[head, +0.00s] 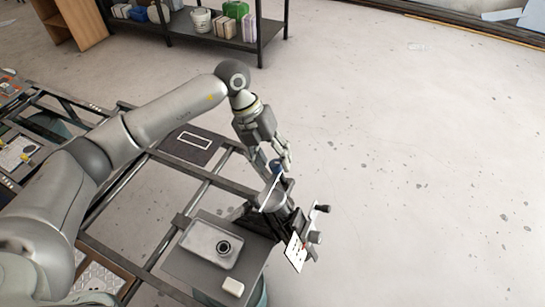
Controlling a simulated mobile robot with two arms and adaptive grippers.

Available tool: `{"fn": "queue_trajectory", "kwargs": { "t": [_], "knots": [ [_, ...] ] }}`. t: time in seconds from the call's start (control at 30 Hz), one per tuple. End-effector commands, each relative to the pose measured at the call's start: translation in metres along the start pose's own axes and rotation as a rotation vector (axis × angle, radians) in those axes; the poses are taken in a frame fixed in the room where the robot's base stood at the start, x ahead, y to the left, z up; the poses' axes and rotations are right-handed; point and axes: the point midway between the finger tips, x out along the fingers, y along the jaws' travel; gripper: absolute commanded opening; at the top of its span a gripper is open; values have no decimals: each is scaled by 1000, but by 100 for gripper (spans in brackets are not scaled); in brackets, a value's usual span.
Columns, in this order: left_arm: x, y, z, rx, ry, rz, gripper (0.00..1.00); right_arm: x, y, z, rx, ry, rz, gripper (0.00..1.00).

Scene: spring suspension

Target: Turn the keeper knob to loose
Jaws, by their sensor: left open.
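My left gripper (275,164) points down over the top of a dark fixture (283,217) at the front corner of the metal frame. Its fingers are open. A small blue part (277,171) shows between or just behind the fingertips; I cannot tell whether they touch it. Black knobs (323,208) stick out on the fixture's right side, with a small red part (306,240) lower down. A white plate with dark marks (297,253) hangs at its front. I cannot tell which part is the keeper knob or how it is set. My right gripper is not in view.
A grey box with a round black dial (208,243) and a small white block (233,286) sit on a plate left of the fixture. A dark pad (190,146) lies on the frame behind. A shelf (262,46) stands at the back. The floor to the right is clear.

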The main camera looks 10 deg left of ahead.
Motion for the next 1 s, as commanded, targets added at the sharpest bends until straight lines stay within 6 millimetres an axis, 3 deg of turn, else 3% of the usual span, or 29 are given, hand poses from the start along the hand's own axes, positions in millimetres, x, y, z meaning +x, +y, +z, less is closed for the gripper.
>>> {"fn": "queue_trajectory", "kwargs": {
  "t": [0.17, 0.63, 0.8, 1.0],
  "knots": [
    [-12, 0, 1, 0, -3, 0, 49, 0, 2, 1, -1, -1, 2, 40],
    [-103, 0, 1, 0, -4, 0, 49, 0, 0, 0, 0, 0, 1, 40],
    [-118, 0, 1, -1, -2, 0, 49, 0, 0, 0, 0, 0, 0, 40],
    [-120, 0, 0, -1, 0, 0, 49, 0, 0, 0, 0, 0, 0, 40]
  ]
}}
